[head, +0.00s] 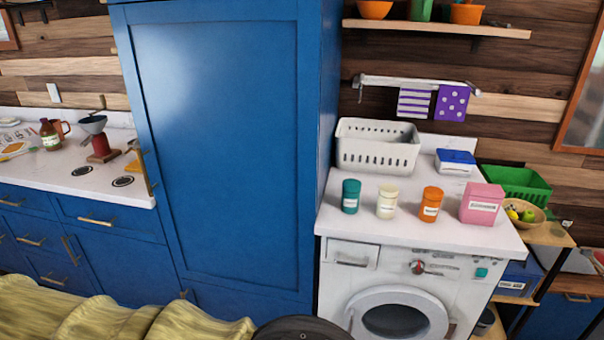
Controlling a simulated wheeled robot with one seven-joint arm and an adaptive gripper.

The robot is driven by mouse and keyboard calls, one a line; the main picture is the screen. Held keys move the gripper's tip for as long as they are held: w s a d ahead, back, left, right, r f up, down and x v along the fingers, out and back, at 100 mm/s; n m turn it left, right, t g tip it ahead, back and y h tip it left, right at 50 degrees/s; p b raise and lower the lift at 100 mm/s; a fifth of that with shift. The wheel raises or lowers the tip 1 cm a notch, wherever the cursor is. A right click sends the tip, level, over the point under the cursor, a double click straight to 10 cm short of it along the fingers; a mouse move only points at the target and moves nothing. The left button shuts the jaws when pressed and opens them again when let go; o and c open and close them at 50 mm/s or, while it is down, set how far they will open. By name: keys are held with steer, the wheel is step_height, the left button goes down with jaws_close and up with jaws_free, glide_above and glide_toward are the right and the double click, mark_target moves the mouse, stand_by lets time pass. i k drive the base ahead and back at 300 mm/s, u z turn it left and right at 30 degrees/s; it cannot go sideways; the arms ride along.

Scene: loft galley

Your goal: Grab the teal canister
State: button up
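The teal canister (351,196) stands upright on the white counter (408,226) above the washing machine, near its left end. It has a darker lid and a white label. A cream canister (387,201) stands just to its right, then an orange canister (431,204) and a pink box (482,204). No gripper is recognisable in the head view. A dark rounded shape shows at the bottom edge, and I cannot tell what it is.
A white perforated basket (377,146) stands behind the teal canister. A tall blue cabinet (222,140) rises directly left of the counter. The washing machine (394,290) is below. A yellow cushioned thing (105,318) fills the lower left foreground. A blue-lidded box (455,162) stands behind the pink box.

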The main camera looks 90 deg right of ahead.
mark_target(351, 187)
steer(key=k, duration=0.95)
steer(key=z, duration=1.55)
